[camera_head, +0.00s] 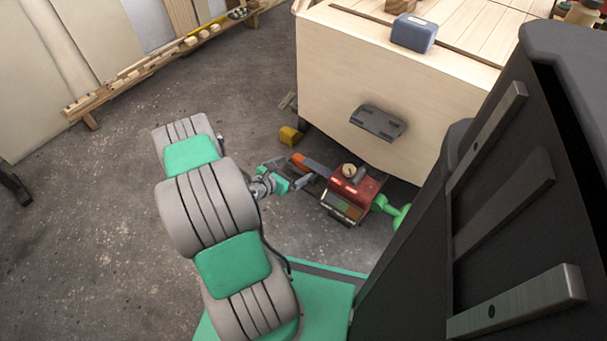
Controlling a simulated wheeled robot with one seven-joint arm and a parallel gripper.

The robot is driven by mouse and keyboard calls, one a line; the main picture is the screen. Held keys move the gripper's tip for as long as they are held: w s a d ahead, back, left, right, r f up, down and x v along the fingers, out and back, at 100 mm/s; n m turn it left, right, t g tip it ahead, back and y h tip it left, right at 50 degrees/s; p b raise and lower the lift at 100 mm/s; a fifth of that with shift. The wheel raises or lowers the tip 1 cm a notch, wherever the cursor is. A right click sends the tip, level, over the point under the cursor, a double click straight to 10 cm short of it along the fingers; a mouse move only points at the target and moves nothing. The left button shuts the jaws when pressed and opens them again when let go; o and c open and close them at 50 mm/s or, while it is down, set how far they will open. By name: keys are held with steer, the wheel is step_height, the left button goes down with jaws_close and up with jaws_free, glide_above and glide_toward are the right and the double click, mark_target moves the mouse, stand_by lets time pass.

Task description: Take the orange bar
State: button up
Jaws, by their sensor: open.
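The orange bar (300,160) lies low near the floor, in front of the plywood hull and just left of a red box-like thing. Its left end shows bright orange and its right part looks darker. My gripper (303,182), at the end of my grey and green arm, is open, with its fingers pointing right toward the red thing. It appears just below and beside the bar in the picture. I cannot tell whether the fingers touch the bar, and nothing shows between them.
The red box-like thing (355,190) has a round tan piece on top. A green dumbbell-shaped thing (392,209) is to its right. An ochre block (290,136) lies behind the bar. The plywood hull (335,75) blocks the back.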

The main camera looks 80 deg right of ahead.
mark_target(304, 160)
steer(key=b+x, duration=0.1)
steer(key=x, duration=0.3)
steer(key=b+x, duration=0.1)
steer(key=x, duration=0.1)
steer(key=shift+s+d+r+b, duration=0.25)
steer(key=shift+d+b, duration=0.05)
steer(key=shift+d, duration=0.2)
steer(key=shift+w+r, duration=0.1)
steer(key=shift+r, duration=0.05)
steer(key=c, duration=1.3)
